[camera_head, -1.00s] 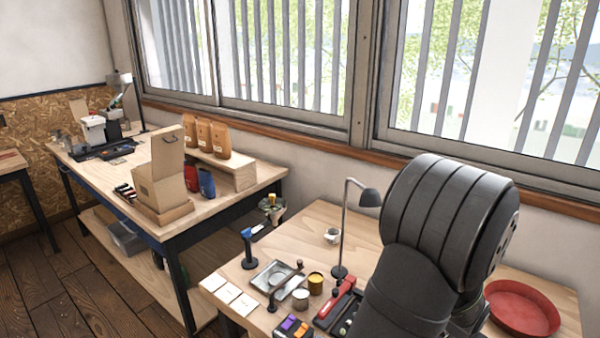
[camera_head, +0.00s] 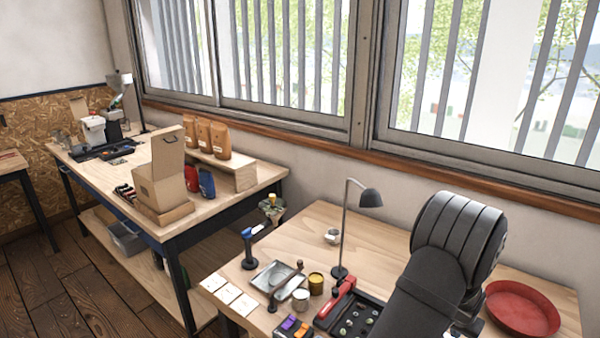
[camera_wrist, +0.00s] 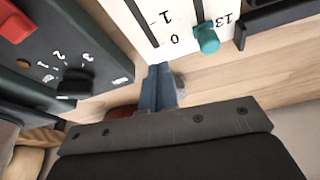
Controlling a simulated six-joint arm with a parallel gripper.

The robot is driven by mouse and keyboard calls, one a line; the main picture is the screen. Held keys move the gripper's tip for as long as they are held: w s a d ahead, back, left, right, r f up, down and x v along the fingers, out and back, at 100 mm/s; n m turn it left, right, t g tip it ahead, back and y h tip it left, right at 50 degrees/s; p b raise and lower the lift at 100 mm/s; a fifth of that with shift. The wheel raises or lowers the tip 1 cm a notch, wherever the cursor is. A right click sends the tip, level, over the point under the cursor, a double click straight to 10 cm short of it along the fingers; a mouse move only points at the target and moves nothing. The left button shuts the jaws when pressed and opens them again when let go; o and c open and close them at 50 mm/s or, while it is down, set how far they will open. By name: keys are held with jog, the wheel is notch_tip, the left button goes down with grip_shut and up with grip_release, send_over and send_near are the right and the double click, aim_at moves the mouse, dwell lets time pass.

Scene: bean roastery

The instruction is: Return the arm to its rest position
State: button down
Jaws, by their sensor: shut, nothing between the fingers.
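My arm (camera_head: 430,275) shows at the right of the head view, over the near wooden table. The gripper end is hidden behind the arm's dark links there. In the wrist view my gripper (camera_wrist: 160,88) shows as two blue-grey fingers side by side, shut with nothing between them. Beyond the fingertips is a white panel (camera_wrist: 178,18) with black numbers and a teal knob (camera_wrist: 207,39). A dark panel (camera_wrist: 70,45) with white numbers and a black knob (camera_wrist: 76,84) is at the left.
A red round tray (camera_head: 522,308) lies right of my arm. A desk lamp (camera_head: 368,198) stands left of it. Bare tabletop shows behind the lamp.

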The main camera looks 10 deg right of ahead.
jog(key=w+d, duration=0.1)
jog(key=d, duration=0.1)
jog(key=w+d+r, duration=0.1)
jog(key=w+d, duration=0.1)
jog(key=shift+w+r, duration=0.1)
jog(key=shift+w, duration=0.05)
jog(key=v, duration=0.9)
jog(key=shift+a, duration=0.15)
jog(key=c, duration=0.9)
grip_release()
jog(key=o, duration=0.4)
jog(key=shift+s+r, duration=0.25)
jog(key=shift+s, duration=0.1)
jog(key=o, duration=0.5)
jog(key=s+a+r, duration=0.2)
jog(key=s+r, duration=0.2)
jog(key=s, duration=0.3)
jog(key=shift+s+r+n+g+y, duration=0.2)
jog(key=shift+s+n+g+y, duration=0.1)
jog(key=shift+s+n+y, duration=0.1)
jog(key=s+a+r+n+y, duration=0.1)
jog(key=s+a+r, duration=0.35)
jog(key=s, duration=0.35)
jog(key=f, duration=0.7)
jog(key=w+f, duration=0.1)
jog(key=f, duration=0.2)
jog(key=shift+w+d+f, duration=0.1)
jog(key=shift+d+f, duration=0.2)
jog(key=shift+d, duration=0.1)
